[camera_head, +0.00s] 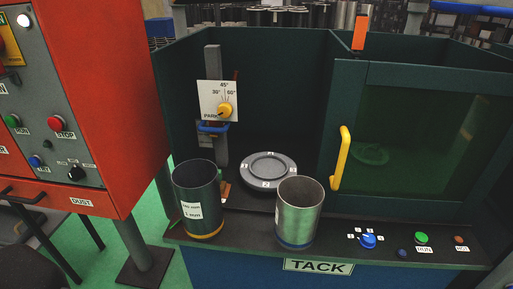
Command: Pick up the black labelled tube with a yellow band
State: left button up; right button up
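The black labelled tube (197,190) stands upright on the front ledge of the dark green machine. It has an open top, a white label on its front and a yellow band around its base. A bare metal tube (298,210) with a blue band at its base stands upright to its right, with a small gap between them. Neither of my grippers shows in the head view.
A round grey turntable (268,171) lies behind the tubes. A post with an angle dial (218,101) rises behind the black tube. A door with a yellow handle (341,158) is at right. A red control cabinet (100,90) stands at left. Buttons line the ledge's right side.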

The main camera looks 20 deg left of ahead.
aim_at(197, 185)
jog(key=u, duration=1.2)
jog(key=i+j, duration=0.1)
jog(key=j, duration=0.25)
jog(key=i+j, duration=0.15)
jog(key=j, duration=0.2)
jog(key=i+j+z, duration=0.1)
jog(key=j, duration=0.2)
jog(key=z, duration=1.65)
